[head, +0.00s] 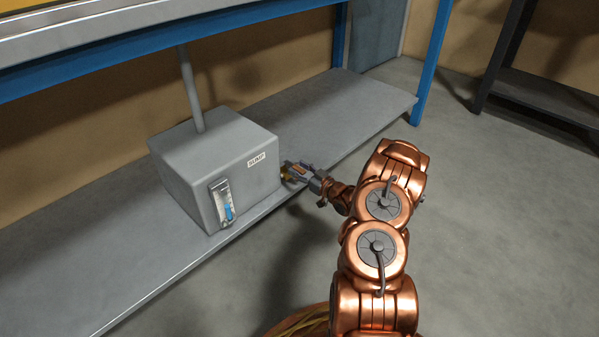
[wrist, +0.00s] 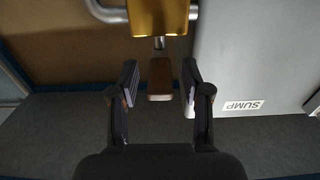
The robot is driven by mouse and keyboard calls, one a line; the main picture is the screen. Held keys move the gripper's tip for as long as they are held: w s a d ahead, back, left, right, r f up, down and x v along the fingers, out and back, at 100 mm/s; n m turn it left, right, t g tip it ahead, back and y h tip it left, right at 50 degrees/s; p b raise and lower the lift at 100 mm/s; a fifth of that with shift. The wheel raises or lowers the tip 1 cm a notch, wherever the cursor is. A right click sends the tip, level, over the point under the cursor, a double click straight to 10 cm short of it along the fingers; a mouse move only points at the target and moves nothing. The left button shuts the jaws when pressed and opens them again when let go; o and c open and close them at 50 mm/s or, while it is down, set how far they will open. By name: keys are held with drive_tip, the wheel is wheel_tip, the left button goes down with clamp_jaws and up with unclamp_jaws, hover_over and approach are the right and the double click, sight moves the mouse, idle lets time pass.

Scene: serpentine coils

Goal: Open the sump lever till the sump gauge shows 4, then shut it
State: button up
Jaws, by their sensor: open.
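The grey sump box (head: 190,160) stands on the low shelf, with a white SUMP label (head: 257,160) on its side. The sump gauge (head: 222,203) is on its front face; blue fills its lower part, but its numbers are too small to read. In the wrist view, a brass valve body (wrist: 160,17) sits beside the box, with the brown-ended sump lever (wrist: 160,78) sticking out from it toward me. My gripper (head: 291,173) is at the box's right side. Its open fingers stand either side of the lever's end, with gaps showing on both sides.
The grey shelf (head: 335,112) runs along the wall, with blue posts (head: 431,62) and a worktop above. A grey pipe (head: 190,88) rises from the box's top. A dark rack (head: 545,92) stands at the far right. The floor (head: 480,220) to the right is clear.

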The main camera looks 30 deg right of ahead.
clamp_jaws()
idle(0.5)
